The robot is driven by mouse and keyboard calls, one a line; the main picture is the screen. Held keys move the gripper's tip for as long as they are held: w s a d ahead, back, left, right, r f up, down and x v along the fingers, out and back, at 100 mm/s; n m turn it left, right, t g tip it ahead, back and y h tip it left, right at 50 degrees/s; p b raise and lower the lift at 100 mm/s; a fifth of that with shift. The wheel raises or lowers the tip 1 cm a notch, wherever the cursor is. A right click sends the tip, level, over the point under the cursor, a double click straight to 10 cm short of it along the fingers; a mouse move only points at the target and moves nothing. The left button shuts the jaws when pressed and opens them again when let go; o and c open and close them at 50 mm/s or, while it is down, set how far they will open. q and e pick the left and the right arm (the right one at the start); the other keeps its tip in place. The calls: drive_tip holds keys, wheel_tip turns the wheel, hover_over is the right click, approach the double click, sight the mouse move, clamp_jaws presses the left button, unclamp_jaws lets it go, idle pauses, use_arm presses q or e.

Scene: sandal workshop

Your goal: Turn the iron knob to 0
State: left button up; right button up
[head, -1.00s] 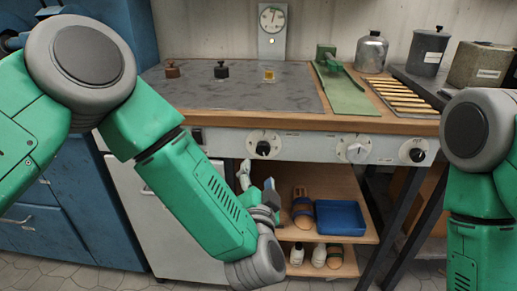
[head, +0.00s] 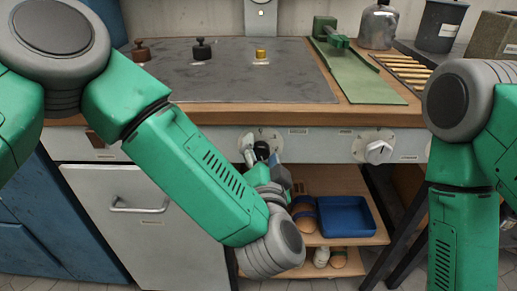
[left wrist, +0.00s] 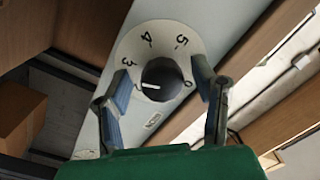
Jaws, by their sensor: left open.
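A round black knob (head: 262,149) sits on a white dial plate on the bench's front panel, partly hidden by my left gripper in the head view. In the left wrist view the black knob (left wrist: 166,80) shows a white pointer mark. The mark points left, roughly toward the 2. My left gripper (left wrist: 163,80) is open, one finger on each side of the knob. It also shows in the head view (head: 263,162). My right gripper is out of view.
A white knob (head: 378,152) is further right on the panel. Below are a shelf with sandals (head: 303,214) and a blue tray (head: 342,216). Weights (head: 202,50) and a green mat (head: 360,75) lie on the bench. My right arm covers the panel's right end.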

use_arm(q)
drive_tip(key=shift+d, duration=0.3)
drive_tip(key=shift+c, duration=1.2)
drive_tip(key=c, duration=0.7)
drive_tip(key=shift+a, duration=0.3)
drive_tip(key=shift+c, duration=1.1)
drive_tip(key=shift+a+f, duration=0.1)
drive_tip(key=shift+a, duration=0.1)
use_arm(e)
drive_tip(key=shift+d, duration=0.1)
use_arm(q)
drive_tip(key=shift+d, duration=0.1)
drive_tip(key=shift+s, duration=0.1)
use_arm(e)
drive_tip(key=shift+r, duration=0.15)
